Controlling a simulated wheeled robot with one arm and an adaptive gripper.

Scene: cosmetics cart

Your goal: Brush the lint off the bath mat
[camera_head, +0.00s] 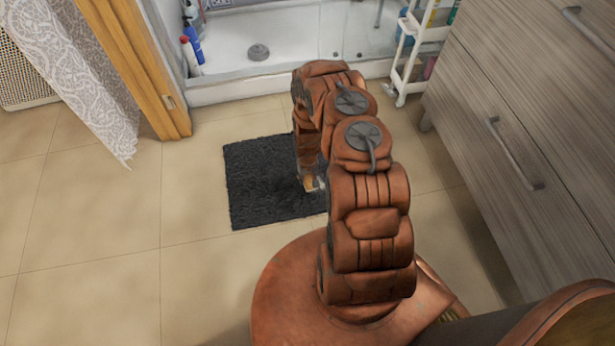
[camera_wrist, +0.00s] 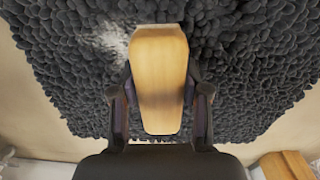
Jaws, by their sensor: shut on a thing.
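The bath mat (camera_head: 262,182) is dark grey and shaggy, and lies flat on the tiled floor in front of the shower. It fills much of the wrist view (camera_wrist: 240,75), where a whitish patch of lint (camera_wrist: 104,42) shows left of the brush. My gripper (camera_wrist: 158,98) is shut on the wooden brush (camera_wrist: 158,65), with one finger on each side of its pale wooden back. The brush's underside is hidden, so I cannot tell whether it touches the mat. In the head view the brush (camera_head: 309,185) is small and partly hidden by my arm, over the mat's right part.
A shower tray (camera_head: 300,62) with bottles (camera_head: 191,45) at its left lies behind the mat. A wooden door frame (camera_head: 150,80) and patterned curtain (camera_head: 85,75) stand left. A white cart (camera_head: 405,65) and drawer cabinet (camera_head: 520,130) stand right. Floor left of the mat is clear.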

